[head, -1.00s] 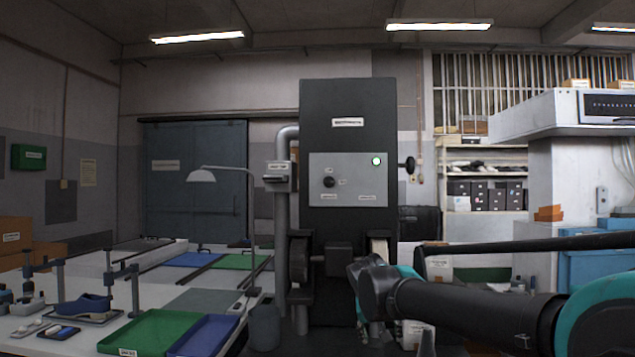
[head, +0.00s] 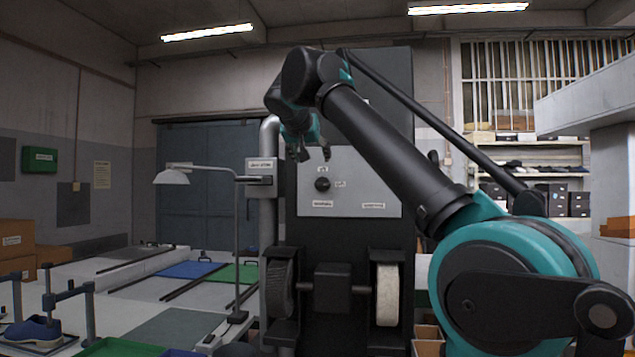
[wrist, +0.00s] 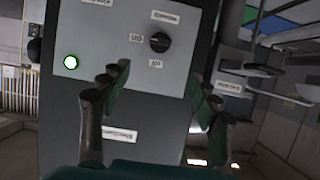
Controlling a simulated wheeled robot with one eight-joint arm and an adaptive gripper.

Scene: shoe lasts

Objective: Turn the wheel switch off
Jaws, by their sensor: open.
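The wheel switch (head: 322,184) is a round black knob on a grey panel of the tall black machine. It also shows in the wrist view (wrist: 160,42), which sees the panel turned over. Small labels sit beside two sides of the knob; its exact pointer direction is hard to tell. My gripper (head: 309,153) is open and empty, fingers pointing down, just above the knob in the head view. It appears apart from the knob.
Below the panel the machine carries a dark wheel (head: 280,289) and a pale wheel (head: 387,294). A lamp (head: 172,177) and pipe stand left of the panel. Benches with trays and a blue shoe (head: 34,331) lie to the left.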

